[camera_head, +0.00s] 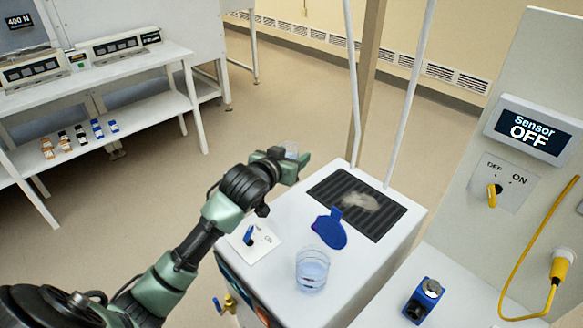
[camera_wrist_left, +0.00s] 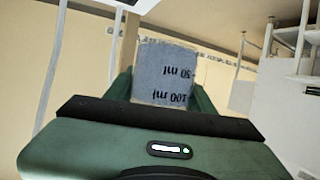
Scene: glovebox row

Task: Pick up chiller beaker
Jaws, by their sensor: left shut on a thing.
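My left gripper (camera_head: 291,158) is shut on a small clear beaker (camera_wrist_left: 165,75) and holds it up in the air, just beyond the far left edge of the white chiller cabinet. In the left wrist view the beaker sits between the green fingers, and its 50 ml and 100 ml marks read upside down. In the head view the fingers and wrist hide most of it. A second clear beaker (camera_head: 312,270) with pale blue content stands upright on the cabinet top. My right gripper is not in view.
A blue device (camera_head: 423,300) stands right. Floor beyond is clear.

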